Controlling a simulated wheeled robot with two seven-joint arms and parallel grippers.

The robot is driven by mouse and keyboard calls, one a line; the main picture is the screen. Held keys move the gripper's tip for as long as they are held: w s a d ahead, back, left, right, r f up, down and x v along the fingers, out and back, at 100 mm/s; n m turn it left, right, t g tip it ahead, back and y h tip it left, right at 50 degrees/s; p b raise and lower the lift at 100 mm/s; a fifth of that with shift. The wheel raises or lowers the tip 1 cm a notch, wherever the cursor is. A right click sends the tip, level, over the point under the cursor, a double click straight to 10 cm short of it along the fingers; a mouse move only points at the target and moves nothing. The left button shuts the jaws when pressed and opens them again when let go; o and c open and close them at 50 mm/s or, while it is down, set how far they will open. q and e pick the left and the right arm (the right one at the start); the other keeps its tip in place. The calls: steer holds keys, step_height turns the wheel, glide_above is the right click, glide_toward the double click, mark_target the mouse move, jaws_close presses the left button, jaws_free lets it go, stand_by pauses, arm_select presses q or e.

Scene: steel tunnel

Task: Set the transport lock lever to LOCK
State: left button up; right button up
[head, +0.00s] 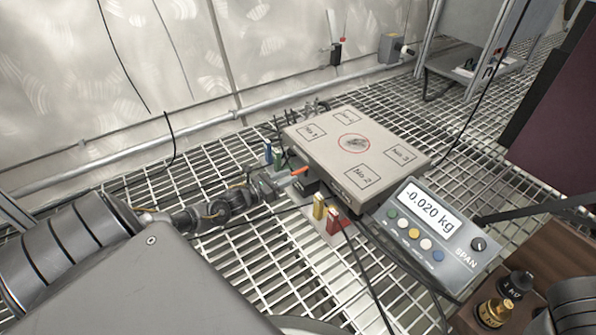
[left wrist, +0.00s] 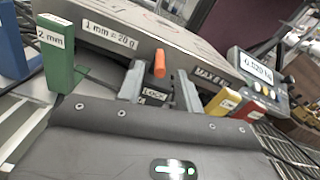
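The transport lock lever (head: 300,171) has an orange handle and sits on the near left side of the scale platform (head: 318,140). The lever (left wrist: 159,63) also shows in the left wrist view, standing up above a dark block with a LOCK label (left wrist: 154,95). My left gripper (head: 289,183) is at the lever. In the left wrist view its two grey fingers (left wrist: 160,84) are apart, one on each side of the lever, with gaps visible. The lever's base is partly hidden. My right gripper is not in view.
Green (left wrist: 59,58) and blue shims stand to one side of the lever, yellow (head: 319,206) and red (head: 333,219) ones to the other. A display (head: 437,229) reads -0.020 kg. Weights (head: 495,312) stand at lower right. Cables cross the grating floor.

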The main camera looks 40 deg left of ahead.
mark_target(304, 169)
arm_select(q)
steer(key=b+x, duration=0.2)
steer(key=x, duration=0.2)
steer(key=shift+f, duration=0.15)
steer(key=shift+w+d, duration=0.1)
steer(key=shift+w, duration=0.4)
steer(key=shift+r, duration=0.2)
jaws_close()
